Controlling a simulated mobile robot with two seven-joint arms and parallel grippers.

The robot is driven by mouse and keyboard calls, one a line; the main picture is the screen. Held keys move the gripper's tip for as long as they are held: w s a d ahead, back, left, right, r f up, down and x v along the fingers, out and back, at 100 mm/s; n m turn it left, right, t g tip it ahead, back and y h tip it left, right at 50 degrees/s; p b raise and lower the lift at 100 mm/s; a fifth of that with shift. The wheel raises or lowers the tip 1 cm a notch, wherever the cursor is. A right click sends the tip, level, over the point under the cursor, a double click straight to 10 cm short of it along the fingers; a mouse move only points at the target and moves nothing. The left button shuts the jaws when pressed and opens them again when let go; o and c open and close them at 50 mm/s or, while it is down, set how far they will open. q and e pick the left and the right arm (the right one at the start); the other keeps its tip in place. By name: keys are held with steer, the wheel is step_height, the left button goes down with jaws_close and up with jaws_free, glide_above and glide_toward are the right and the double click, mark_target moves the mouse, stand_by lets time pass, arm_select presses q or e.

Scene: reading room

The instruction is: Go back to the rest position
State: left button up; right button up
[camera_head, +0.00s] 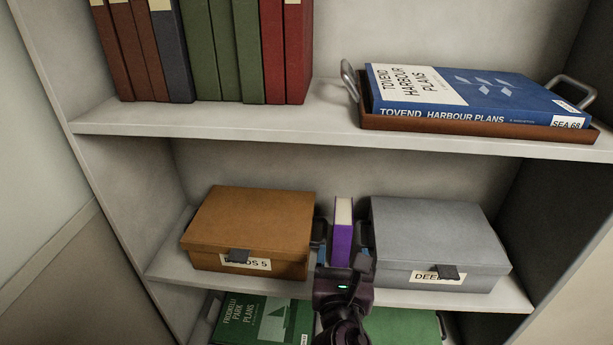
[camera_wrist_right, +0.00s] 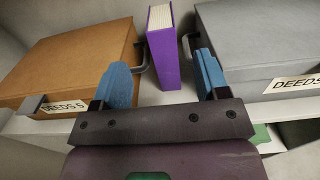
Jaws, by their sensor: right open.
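My right gripper (camera_head: 343,240) is in front of the middle shelf, between an orange box and a grey box. Its blue-padded fingers stand apart with nothing between the tips; they also show in the right wrist view (camera_wrist_right: 163,85). A purple book (camera_head: 342,222) stands upright on the shelf just beyond the fingers. In the right wrist view the purple book (camera_wrist_right: 170,50) stands in line with the gap between the fingers, and its foot is visible on the shelf. My left gripper is in neither view.
The orange box (camera_head: 250,215) is left of the gripper, the grey box (camera_head: 430,225) right, both close. Above, a brown tray (camera_head: 480,127) holds a blue book (camera_head: 470,95); several upright books (camera_head: 200,50) stand left. Below are a green book (camera_head: 262,320) and another green item (camera_head: 400,325).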

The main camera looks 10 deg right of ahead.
steer(key=s+d+f+m+g, duration=0.1)
steer(key=d+m, duration=0.1)
steer(key=m, duration=0.1)
steer(key=s+d+f+m+g, duration=0.1)
steer(key=d+f+m, duration=0.1)
steer(key=m, duration=0.1)
steer(key=s+d+f+m+g+h, duration=0.1)
steer(key=d+m+g, duration=0.1)
steer(key=shift+s+d+f+m, duration=0.2)
steer(key=shift+s+f+m, duration=0.1)
steer(key=shift+f+m, duration=0.1)
steer(key=s+d+f+m+g+y, duration=0.2)
steer(key=s+d+f+m+g, duration=0.1)
steer(key=s+m, duration=0.4)
steer(key=s+d+f+m+g+y, duration=0.1)
steer(key=s+d+f+m+g, duration=0.1)
steer(key=s+m+g, duration=0.5)
steer(key=s+d+f+m+y, duration=0.25)
steer(key=s+m, duration=0.25)
steer(key=m, duration=0.5)
steer(key=w+f+n+t, duration=0.1)
steer(key=w+f+t, duration=0.6)
steer(key=f, duration=0.4)
steer(key=shift+t, duration=0.5)
